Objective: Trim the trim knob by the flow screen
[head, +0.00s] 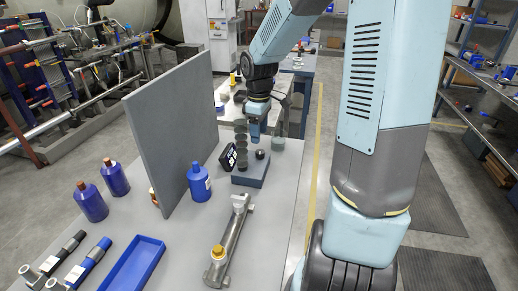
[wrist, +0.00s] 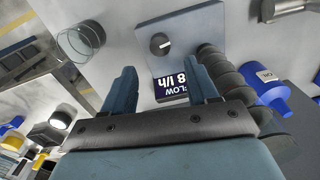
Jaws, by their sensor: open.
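The black round trim knob (head: 260,154) sits on top of a grey-blue block (head: 252,175) on the table. In the wrist view the knob (wrist: 159,43) shows a pale pointer mark on its face. The dark flow screen (head: 228,157) stands tilted at the block's left; in the wrist view the flow screen (wrist: 171,88) reads FLOW with an 8 and l/h, upside down, partly hidden by a finger. My gripper (head: 257,132) is above the block, pointing down. In the wrist view my gripper (wrist: 163,70) is open and empty, its fingers apart from the knob.
A dark ribbed column (head: 241,143) rises beside the knob, close to my gripper. A clear glass jar (wrist: 80,42) stands on the block's other side. A blue bottle (head: 199,182), a grey upright panel (head: 170,125), a metal pipe piece (head: 232,242) and a blue tray (head: 132,265) are nearby.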

